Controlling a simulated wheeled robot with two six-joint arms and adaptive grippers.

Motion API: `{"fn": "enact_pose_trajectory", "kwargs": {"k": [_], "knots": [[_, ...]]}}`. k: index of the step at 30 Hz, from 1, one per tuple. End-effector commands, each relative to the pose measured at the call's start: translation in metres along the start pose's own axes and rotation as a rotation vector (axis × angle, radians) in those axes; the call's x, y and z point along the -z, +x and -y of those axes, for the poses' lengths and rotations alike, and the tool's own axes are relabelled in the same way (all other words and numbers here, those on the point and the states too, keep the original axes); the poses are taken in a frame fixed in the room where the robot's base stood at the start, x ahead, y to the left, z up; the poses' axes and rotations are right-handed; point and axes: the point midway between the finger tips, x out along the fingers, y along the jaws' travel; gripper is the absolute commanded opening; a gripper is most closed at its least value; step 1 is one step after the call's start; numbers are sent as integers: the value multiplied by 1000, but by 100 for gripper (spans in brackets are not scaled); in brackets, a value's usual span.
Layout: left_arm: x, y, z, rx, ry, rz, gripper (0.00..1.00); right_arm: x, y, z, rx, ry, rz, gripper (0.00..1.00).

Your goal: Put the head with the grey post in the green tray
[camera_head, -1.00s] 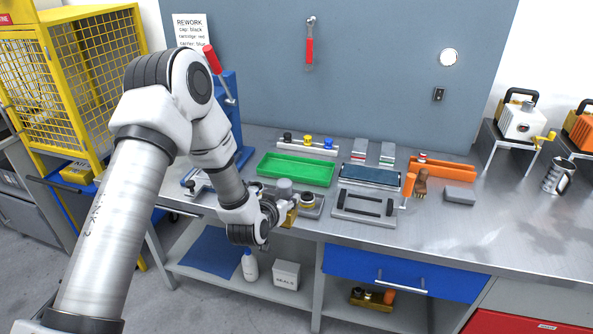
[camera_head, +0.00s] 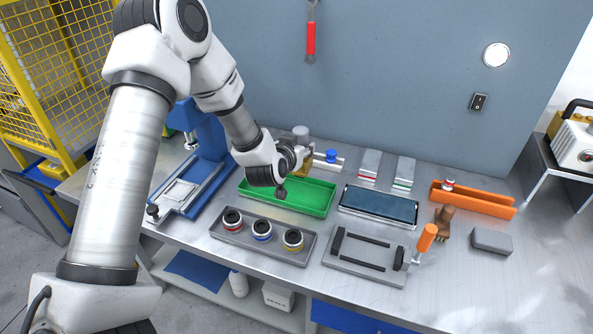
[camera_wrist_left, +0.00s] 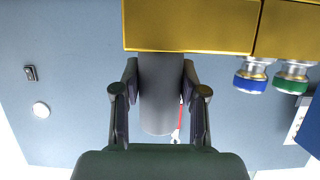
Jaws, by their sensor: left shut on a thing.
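My left gripper (camera_head: 297,152) is shut on the grey post of a gold head (camera_head: 301,169). The post (camera_head: 301,132) stands up above the fingers in the head view. In the left wrist view, the grey post (camera_wrist_left: 160,95) sits between both fingers, and the gold body (camera_wrist_left: 190,25) has a blue-ringed fitting (camera_wrist_left: 250,78) and a green-ringed fitting (camera_wrist_left: 292,78) beside it. The green tray (camera_head: 318,205) lies on the bench. The head and gripper overlap its back left part in the head view; the gap below cannot be judged. My right gripper is out of view.
A grey holder (camera_head: 270,246) with three ringed caps is in front of the tray. A blue press (camera_head: 205,150) stands left. A dark blue mat tray (camera_head: 380,204), a clamp fixture (camera_head: 365,262) with orange handle, a brush (camera_head: 443,220) and grey block (camera_head: 491,240) lie right.

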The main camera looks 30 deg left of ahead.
Motion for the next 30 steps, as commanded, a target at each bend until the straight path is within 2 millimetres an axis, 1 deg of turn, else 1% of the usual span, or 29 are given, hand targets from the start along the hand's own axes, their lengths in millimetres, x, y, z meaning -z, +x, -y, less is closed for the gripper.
{"fn": "enact_pose_trajectory", "kwargs": {"k": [6,11,15,17,20,27,28,29,30], "knots": [[-36,15,-1,0,4,0,0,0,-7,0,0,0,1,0],[-52,22,-1,1,3,-2,0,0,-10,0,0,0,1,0],[-73,30,-1,0,4,-2,0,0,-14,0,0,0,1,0],[-80,33,-1,0,2,-2,0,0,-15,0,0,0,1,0],[-84,35,-1,0,1,-5,0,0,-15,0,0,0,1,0],[-86,36,-1,0,0,-4,0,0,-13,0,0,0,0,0],[-88,35,-1,0,-1,1,52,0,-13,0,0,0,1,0],[-88,35,-1,0,-1,1,63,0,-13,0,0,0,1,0],[-88,35,-1,0,-1,1,67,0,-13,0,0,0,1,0]]}}
